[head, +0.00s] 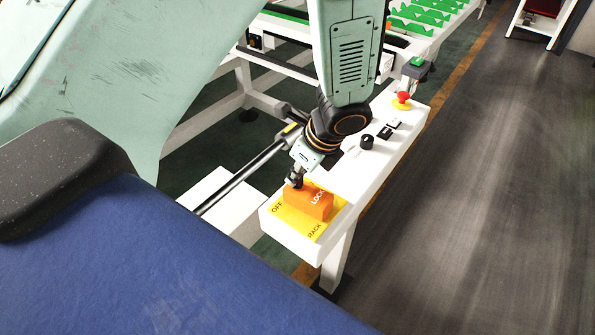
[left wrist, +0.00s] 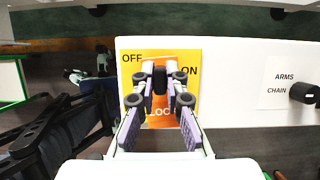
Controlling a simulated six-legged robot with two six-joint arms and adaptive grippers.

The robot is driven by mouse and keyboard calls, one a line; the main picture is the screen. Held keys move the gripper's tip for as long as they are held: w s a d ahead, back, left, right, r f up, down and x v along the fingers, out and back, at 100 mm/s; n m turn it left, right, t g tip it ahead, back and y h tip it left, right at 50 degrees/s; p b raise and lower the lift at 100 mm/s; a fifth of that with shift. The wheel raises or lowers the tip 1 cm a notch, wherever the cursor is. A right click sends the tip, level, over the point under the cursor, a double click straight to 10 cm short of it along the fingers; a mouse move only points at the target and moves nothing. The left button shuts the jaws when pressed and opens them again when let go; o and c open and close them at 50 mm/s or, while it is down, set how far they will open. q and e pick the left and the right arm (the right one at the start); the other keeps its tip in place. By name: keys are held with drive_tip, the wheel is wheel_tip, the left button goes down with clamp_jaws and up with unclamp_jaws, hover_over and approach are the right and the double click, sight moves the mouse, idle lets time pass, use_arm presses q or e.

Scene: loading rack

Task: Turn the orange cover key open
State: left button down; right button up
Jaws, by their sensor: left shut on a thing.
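The orange cover key (head: 308,204), marked LOCK, sits on a yellow plate (head: 327,232) at the near end of a white control panel. OFF and RACK are legible on the plate in the head view. My left gripper (head: 295,181) reaches down to the key from above. In the left wrist view its fingers (left wrist: 160,80) are closed in on the orange key (left wrist: 160,125), one on each side. There the key lies lengthwise up the picture, with OFF at upper left and ON at upper right. The fingers hide part of the key. My right gripper is not in view.
The knob also shows in the left wrist view (left wrist: 303,92). A rack with green parts (head: 420,15) is behind.

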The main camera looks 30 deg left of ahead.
use_arm(q)
drive_tip(key=shift+n+g+p, duration=0.3)
drive_tip(key=shift+n+p, duration=0.25)
drive_tip(key=shift+n, duration=0.05)
drive_tip(key=c, duration=1.5)
unclamp_jaws()
drive_tip(key=shift+o, duration=0.6)
wheel_tip(320, 180, up, 10)
drive_tip(key=shift+f, duration=0.1)
